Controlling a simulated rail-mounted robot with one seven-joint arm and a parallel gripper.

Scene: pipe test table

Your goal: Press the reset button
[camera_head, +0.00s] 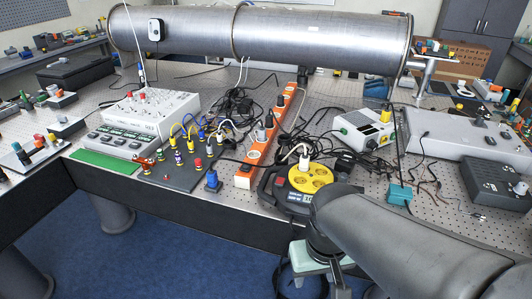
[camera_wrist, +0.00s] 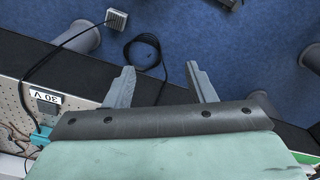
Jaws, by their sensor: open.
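No button that I can read as the reset button shows in either view. A cable reel with a yellow face (camera_head: 311,178) and dark body lies near the table's front edge, with a white plug in it. Its dark left side carries a small red spot (camera_head: 281,181), too small to identify. My gripper's end hangs low in front of the table edge in the head view, partly hidden by my arm. In the wrist view my gripper (camera_wrist: 160,66) is open, its two grey fingers wide apart and empty, over the dark table edge and blue floor.
An orange power strip (camera_head: 262,148) and a dark panel with cables (camera_head: 180,165) lie left of the reel. Boxes (camera_head: 364,129) and loose wires crowd the right. A large metal pipe (camera_head: 265,38) spans the back. A cable and small grey box (camera_wrist: 117,19) lie on the floor.

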